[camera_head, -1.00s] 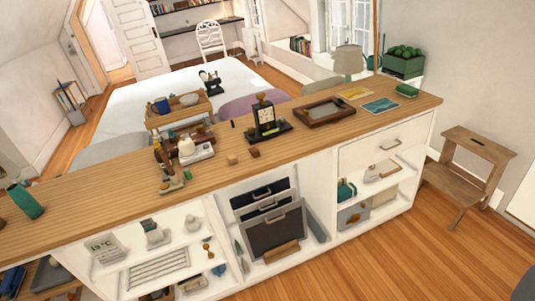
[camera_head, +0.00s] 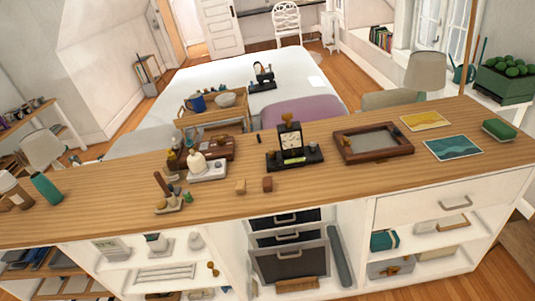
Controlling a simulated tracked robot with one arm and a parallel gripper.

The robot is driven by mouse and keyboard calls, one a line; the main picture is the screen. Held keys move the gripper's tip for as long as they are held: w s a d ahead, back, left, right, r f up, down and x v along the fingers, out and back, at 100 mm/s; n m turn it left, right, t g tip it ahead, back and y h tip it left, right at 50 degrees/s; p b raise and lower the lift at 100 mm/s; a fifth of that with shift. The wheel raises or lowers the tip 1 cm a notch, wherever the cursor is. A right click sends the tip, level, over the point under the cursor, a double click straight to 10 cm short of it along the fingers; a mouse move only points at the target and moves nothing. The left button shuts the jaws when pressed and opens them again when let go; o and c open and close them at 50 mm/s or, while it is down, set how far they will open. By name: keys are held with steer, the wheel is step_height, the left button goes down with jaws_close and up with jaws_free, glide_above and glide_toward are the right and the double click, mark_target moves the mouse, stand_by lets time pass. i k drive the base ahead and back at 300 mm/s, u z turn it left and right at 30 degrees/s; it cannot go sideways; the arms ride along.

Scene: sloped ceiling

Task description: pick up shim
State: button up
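I cannot tell for sure which thing is the shim. Two small blocks lie near the front edge of the long wooden counter (camera_head: 330,188): a light wooden block (camera_head: 240,186) and a darker reddish-brown block (camera_head: 267,184) to its right, slightly apart. A small dark piece (camera_head: 258,139) lies farther back on the counter. My gripper is not in view.
A black stand with a clock (camera_head: 291,145), a wooden framed tray (camera_head: 373,142), a white bottle on a tray (camera_head: 199,163) and a stand with upright pieces (camera_head: 165,196) are on the counter. Open shelves lie below.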

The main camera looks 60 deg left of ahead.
mark_target(266, 185)
steer(key=u, duration=0.5)
steer(key=i, duration=1.15)
steer(key=u, duration=1.05)
steer(key=i, duration=0.4)
steer(key=u, duration=0.2)
steer(key=k, duration=0.9)
steer(key=u, duration=0.15)
steer(key=i, duration=0.9)
steer(key=z, duration=0.05)
